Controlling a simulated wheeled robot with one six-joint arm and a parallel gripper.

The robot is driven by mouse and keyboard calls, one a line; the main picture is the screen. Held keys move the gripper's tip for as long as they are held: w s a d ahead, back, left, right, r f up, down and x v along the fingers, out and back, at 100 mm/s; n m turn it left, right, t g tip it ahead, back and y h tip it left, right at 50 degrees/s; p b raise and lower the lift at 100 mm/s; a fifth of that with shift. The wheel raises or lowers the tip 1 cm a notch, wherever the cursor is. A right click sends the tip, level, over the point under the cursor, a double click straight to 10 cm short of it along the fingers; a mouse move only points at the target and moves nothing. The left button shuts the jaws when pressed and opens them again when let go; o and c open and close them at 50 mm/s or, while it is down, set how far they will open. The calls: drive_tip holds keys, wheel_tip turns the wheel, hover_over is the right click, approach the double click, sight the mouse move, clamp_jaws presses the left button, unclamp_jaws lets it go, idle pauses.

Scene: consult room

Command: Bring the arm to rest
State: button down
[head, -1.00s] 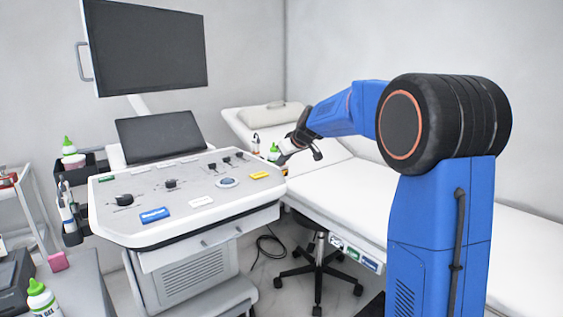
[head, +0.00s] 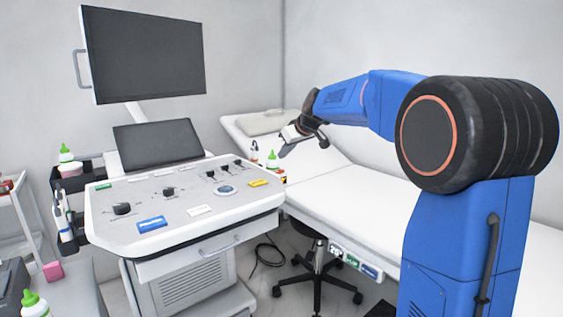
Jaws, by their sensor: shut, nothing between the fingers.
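My blue arm reaches from the right side of the head view toward the middle. My gripper (head: 287,150) hangs at its far end, above the near side of the exam bed and just beyond the right corner of the ultrasound console (head: 130,225). The gripper is small here and angled down to the left. Its fingers are shut with nothing held. The exam bed (head: 350,185) stretches behind and below my arm.
A large monitor (head: 145,55) and a tilted dark screen (head: 158,145) stand over the console. Green-capped bottles stand near the console, one on its left (head: 66,155) and one beyond its right corner (head: 272,160). A wheeled stool (head: 317,280) sits below the bed.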

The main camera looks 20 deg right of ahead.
drive_tip(key=s+a+f+m+g, duration=0.1)
drive_tip(key=s+a+f, duration=0.1)
drive_tip(key=s, duration=1.2)
drive_tip(key=s+a+f+m+g, duration=0.1)
drive_tip(key=s+a+f, duration=0.1)
drive_tip(key=s, duration=1.2)
drive_tip(key=s+f+m+g+h, duration=0.1)
drive_tip(key=s+f, duration=0.7)
drive_tip(key=s, duration=0.3)
drive_tip(key=s+f+m+h, duration=0.1)
drive_tip(key=s+f, duration=0.7)
drive_tip(key=s, duration=0.4)
drive_tip(key=shift+s+d+g, duration=0.15)
drive_tip(key=shift+d+g, duration=0.2)
drive_tip(key=shift+g, duration=0.05)
